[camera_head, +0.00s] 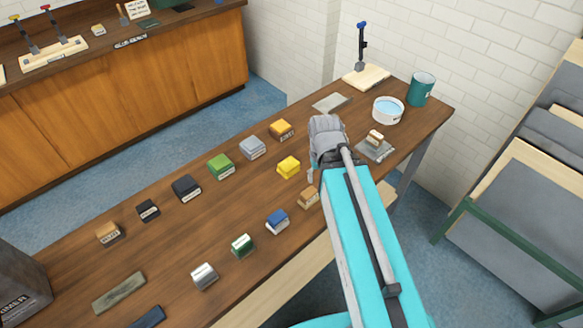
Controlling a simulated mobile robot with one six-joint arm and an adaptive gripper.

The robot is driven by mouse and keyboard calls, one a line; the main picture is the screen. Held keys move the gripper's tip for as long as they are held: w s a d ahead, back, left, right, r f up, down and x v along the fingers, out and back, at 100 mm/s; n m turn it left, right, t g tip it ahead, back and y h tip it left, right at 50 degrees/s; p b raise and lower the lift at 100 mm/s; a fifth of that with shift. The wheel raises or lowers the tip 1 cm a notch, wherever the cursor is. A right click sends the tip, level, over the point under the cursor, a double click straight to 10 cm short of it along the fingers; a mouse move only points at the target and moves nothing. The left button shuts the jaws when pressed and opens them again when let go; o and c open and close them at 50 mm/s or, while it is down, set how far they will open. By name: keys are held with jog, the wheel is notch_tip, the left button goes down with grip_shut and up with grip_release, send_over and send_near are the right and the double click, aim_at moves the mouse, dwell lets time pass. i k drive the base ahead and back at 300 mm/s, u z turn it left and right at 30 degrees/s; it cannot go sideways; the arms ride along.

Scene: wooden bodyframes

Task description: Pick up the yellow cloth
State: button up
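A small bright yellow folded piece, which looks like the yellow cloth (288,167), lies on the wooden table in the middle of the view. An orange-yellow piece with a label (281,129) lies a little behind it. My gripper (314,170) is just to the right of the bright yellow piece, at the end of my arm. A gap shows between them in the picture. The grey wrist body covers most of the gripper, so its fingers and whether they are open cannot be made out.
Several labelled coloured pieces lie in two rows on the table (175,240). A white bowl (388,111), a teal can (421,88) and a wooden board with an upright tool (366,76) stand at the far right end. A grey bin stands at the lower left.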

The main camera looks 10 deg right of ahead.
aim_at(289, 168)
jog(key=z, duration=0.05)
jog(key=k, duration=0.9)
jog(key=u, duration=0.25)
jog(key=i, duration=0.5)
jog(key=z, duration=0.05)
